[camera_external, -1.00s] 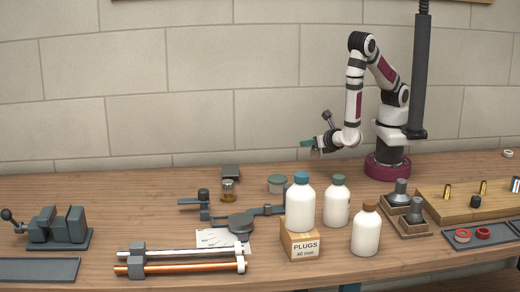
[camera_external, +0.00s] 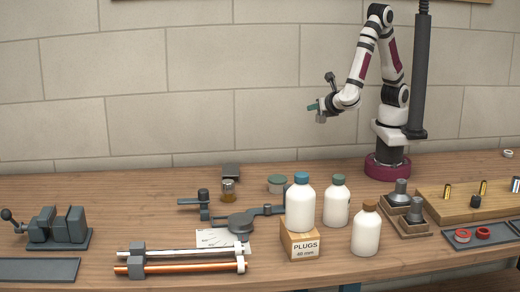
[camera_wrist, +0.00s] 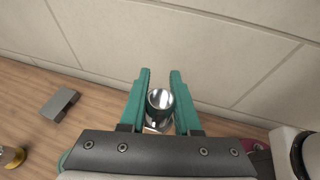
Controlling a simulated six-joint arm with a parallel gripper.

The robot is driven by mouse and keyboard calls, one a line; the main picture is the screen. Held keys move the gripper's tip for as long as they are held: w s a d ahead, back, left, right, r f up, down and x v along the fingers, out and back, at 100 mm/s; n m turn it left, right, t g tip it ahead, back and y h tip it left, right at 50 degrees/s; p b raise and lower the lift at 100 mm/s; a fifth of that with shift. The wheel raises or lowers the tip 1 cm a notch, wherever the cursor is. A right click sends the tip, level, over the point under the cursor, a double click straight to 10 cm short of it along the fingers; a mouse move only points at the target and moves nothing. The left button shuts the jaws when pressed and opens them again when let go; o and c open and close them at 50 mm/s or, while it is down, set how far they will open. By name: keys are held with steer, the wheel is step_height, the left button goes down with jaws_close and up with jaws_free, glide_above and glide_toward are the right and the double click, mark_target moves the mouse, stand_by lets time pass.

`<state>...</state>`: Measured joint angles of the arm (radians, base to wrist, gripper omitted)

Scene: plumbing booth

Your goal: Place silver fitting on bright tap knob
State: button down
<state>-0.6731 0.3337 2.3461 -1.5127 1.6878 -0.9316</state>
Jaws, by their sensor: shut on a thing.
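My gripper (camera_external: 316,109) is raised well above the bench in the external view, left of my base. In the wrist view my gripper (camera_wrist: 160,74) has teal fingers shut on the silver fitting (camera_wrist: 160,99), a shiny round hollow piece. The silver fitting (camera_external: 321,117) shows small and grey below the fingers in the external view. A small piece with a shiny top and an amber base (camera_external: 228,188) stands on the bench; I cannot tell for sure whether it is the bright tap knob. Its amber part (camera_wrist: 13,157) shows at the wrist view's left edge.
A grey block (camera_external: 231,171) lies behind the amber piece. A vise (camera_external: 60,228) is at left. The bench's back left is clear.

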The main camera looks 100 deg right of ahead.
steer(key=s+a+f+m+g+y, duration=0.55)
steer(key=a+f+m+g, duration=0.4)
steer(key=m+g, duration=0.4)
steer(key=w+a+r+m+y, duration=0.1)
steer(key=w+a+m+y, duration=0.7)
steer(key=a+m+y, duration=0.65)
step_height(320, 180, up, 10)
steer(key=r+m+t+y, duration=0.1)
steer(key=m+t, duration=2)
glide_above(228, 190)
steer(key=w, duration=0.2)
step_height(228, 190, down, 16)
steer(key=shift+w+r, duration=0.2)
steer(key=shift+r, duration=0.05)
steer(key=shift+d+f, duration=0.1)
